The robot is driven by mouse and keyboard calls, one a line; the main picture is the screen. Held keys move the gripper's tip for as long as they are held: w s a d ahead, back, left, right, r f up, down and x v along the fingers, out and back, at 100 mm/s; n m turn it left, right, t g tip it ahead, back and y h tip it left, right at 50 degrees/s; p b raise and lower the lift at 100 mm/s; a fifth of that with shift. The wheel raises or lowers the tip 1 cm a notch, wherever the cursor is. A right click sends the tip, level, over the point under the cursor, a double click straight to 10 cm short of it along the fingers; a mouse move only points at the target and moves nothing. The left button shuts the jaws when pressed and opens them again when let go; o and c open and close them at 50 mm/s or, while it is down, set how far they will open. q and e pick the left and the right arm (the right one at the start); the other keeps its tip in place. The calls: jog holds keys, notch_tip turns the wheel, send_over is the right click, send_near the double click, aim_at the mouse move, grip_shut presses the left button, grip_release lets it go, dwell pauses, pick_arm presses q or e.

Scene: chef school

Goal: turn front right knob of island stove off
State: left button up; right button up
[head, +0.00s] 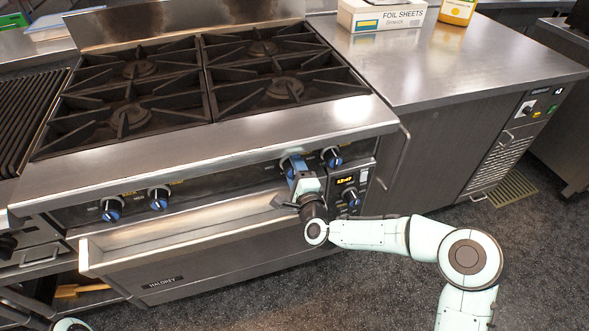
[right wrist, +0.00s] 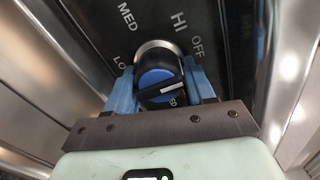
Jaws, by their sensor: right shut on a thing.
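The island stove (head: 215,150) has blue-and-black knobs along its front panel. My right gripper (head: 295,168) is at the left one of the two knobs in the right-hand pair. In the right wrist view its two blue fingers stand on either side of this knob (right wrist: 158,78), shut on it. The knob's white pointer mark points to the right in that view. The printed labels MED, HI, OFF and part of LO show around it. The other knob of the pair (head: 332,158) is just to the right, clear of the fingers. My left gripper is out of view.
Two more knobs, (head: 110,209) and (head: 159,198), sit at the panel's left. An oven control with a lit display (head: 346,180) is right of my gripper. A metal tray or ledge (head: 180,240) juts out below. A foil sheets box (head: 380,14) stands on the counter (head: 450,60).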

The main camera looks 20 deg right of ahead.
jog(key=shift+m, duration=0.3)
jog(key=o, duration=1)
jog(key=shift+c, duration=0.2)
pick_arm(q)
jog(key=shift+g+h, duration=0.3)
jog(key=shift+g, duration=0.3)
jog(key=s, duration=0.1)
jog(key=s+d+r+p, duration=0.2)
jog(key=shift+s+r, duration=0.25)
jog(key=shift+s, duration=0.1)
pick_arm(e)
jog(key=s, duration=1.3)
jog(key=shift+s+d, duration=0.2)
jog(key=shift+d, duration=0.05)
